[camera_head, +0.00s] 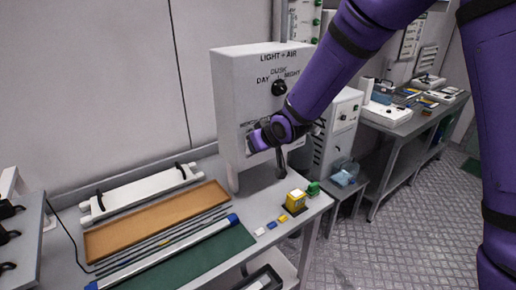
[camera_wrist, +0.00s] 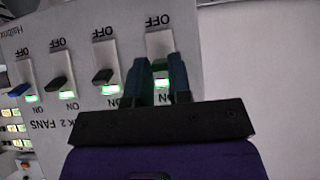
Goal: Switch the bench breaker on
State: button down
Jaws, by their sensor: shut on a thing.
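In the wrist view a white breaker panel (camera_wrist: 65,20) shows upside down, with a row of switches marked OFF and ON. My gripper (camera_wrist: 160,60) is shut on the rightmost visible switch lever (camera_wrist: 160,67), one finger on each side of it. A green window (camera_wrist: 161,83) glows at this switch's ON end. My fingers and gripper body hide part of the switch and any label below it. In the head view my wrist (camera_head: 275,135) covers part of the white LIGHT + AIR box (camera_head: 230,85), and the fingers cannot be made out.
In the wrist view other levers, one blue (camera_wrist: 20,89) and two black (camera_wrist: 57,83), stand beside lit green windows. On the bench are a brown tray (camera_head: 150,222), a green mat (camera_head: 195,262) and a yellow block (camera_head: 296,201). Open floor (camera_head: 410,235) lies to the right.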

jog(key=shift+w+a+r+g+h, duration=0.2)
jog(key=shift+r+g+h, duration=0.35)
jog(key=shift+g, duration=0.45)
jog(key=shift+h, duration=0.25)
jog(key=c, duration=1)
grip_release()
jog(key=shift+f, duration=0.1)
jog(key=shift+c, duration=0.2)
jog(key=v, duration=1)
jog(key=shift+d+r, duration=0.2)
jog(key=shift+r, duration=0.2)
